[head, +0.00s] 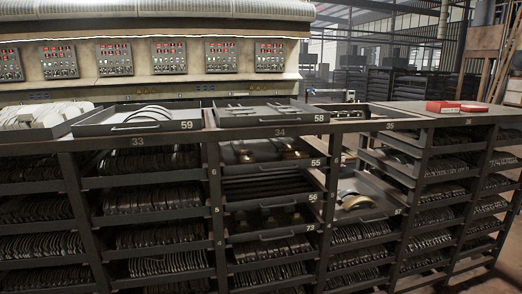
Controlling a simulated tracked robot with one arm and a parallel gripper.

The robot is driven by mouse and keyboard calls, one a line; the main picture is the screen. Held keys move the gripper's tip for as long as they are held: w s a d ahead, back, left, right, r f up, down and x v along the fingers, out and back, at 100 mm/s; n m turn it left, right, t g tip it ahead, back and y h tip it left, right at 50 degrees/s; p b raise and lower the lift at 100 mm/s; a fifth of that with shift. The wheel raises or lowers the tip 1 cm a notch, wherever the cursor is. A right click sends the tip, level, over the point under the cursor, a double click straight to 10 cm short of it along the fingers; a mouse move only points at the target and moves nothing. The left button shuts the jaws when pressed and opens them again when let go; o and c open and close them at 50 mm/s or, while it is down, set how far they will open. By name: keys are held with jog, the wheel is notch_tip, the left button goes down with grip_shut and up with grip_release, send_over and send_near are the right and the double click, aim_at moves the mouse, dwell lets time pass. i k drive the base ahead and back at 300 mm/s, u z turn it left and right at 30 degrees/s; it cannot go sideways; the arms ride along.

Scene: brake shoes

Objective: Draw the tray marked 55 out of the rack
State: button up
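The tray marked 55 (270,168) sits in the column numbered 34, just below the rack's top. Its front runs across the column, with the number at its right end. A few brownish parts (246,156) show behind its front edge, in shadow. The tray marked 56 (262,204) and the tray marked 73 (262,237) lie below it in the same column, each with a bar handle. The rack (212,185) is dark metal with several columns. My gripper is not in view.
Tray 59 (185,126) and tray 58 (262,120) lie on the rack top. A tray (375,214) holding a pale curved shoe sticks out right of column 34. Red boxes (443,107) lie at the right. Control panels (170,57) stand behind.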

aim_at(263, 149)
jog(key=i, duration=0.9)
jog(key=z, duration=0.05)
